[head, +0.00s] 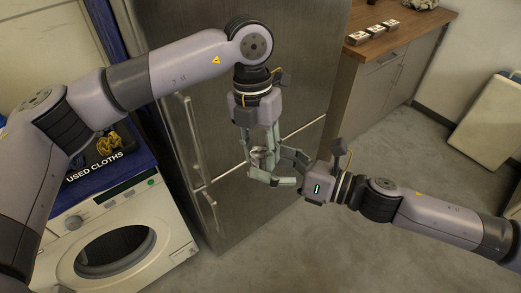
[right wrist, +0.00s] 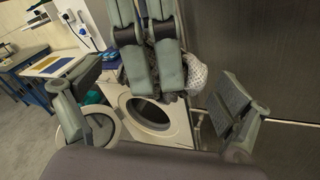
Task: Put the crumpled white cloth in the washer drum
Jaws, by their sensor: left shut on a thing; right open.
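My left gripper (head: 263,158) points down in front of the fridge and is shut on the crumpled white cloth (head: 258,154). Its fingers hide most of the cloth; in the right wrist view a pale, dotted bulge of it (right wrist: 197,73) sticks out beside them. My right gripper (head: 283,168) is open, its fingers close around the left fingertips; I cannot tell whether they touch the cloth. The white washer (head: 172,236) stands at lower left. In the right wrist view its drum opening (right wrist: 152,113) is uncovered, with the round door (right wrist: 98,128) swung to the left.
A blue tray marked "USED CLOTHS" (head: 137,158) sits on the washer with a yellowish-brown cloth (head: 108,144). The steel fridge (head: 215,110) stands right behind the grippers. The floor at front right is clear.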

